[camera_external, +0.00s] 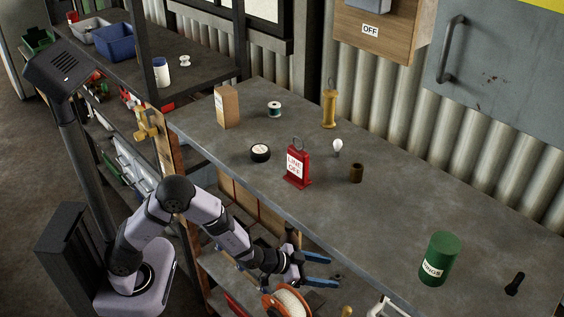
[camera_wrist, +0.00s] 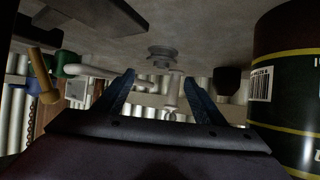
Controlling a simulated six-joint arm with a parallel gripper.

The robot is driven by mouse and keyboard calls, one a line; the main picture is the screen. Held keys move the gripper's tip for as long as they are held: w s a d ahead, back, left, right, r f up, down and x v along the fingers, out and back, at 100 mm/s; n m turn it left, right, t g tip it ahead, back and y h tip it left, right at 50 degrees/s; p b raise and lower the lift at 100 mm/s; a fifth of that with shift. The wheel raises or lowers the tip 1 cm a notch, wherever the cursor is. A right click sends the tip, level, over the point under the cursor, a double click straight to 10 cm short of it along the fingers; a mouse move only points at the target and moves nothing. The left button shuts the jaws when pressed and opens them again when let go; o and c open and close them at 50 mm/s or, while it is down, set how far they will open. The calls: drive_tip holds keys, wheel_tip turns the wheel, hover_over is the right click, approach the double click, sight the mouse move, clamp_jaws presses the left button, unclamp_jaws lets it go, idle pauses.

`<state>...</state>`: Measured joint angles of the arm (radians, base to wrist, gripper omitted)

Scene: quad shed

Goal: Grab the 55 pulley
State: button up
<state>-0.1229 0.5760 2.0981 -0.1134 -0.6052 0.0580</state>
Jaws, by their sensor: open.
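A small grey flanged round piece, shaped like a pulley (camera_wrist: 160,54), shows in the wrist view. It touches the grey surface across the top of that picture, and things there look upside down. I cannot read a 55 on it, and I cannot pick it out in the external view. My gripper (camera_external: 336,271) has its blue fingers apart and empty, beside the front edge of the workbench (camera_external: 400,215). In the wrist view the fingertips of my gripper (camera_wrist: 158,78) point toward the grey piece, one on either side of its line, with a gap between.
A large dark green can (camera_wrist: 290,90) stands close to the right in the wrist view; a dark cylinder (camera_wrist: 228,80) and a white pipe (camera_wrist: 95,71) flank the grey piece. An orange-rimmed reel (camera_external: 287,302) lies below my gripper. The red stand (camera_external: 297,167) is on the bench.

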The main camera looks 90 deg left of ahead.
sight(334, 277)
drive_tip(key=f, duration=0.1)
drive_tip(key=w+f, duration=0.1)
drive_tip(key=shift+w+a+f, duration=0.15)
drive_tip(key=shift+f, duration=0.15)
drive_tip(key=shift+x, duration=0.75)
drive_tip(key=shift+c, duration=0.6)
drive_tip(key=c, duration=1.1)
drive_tip(key=shift+r, duration=0.2)
wheel_tip(334, 277, up, 18)
drive_tip(key=s+d, duration=0.1)
drive_tip(key=s, duration=0.5)
drive_tip(key=s+d, duration=0.1)
drive_tip(key=s, duration=0.4)
drive_tip(key=s+d, duration=0.1)
drive_tip(key=s, duration=0.5)
drive_tip(key=shift+s+d+f, duration=0.2)
drive_tip(key=shift+s+d, duration=0.1)
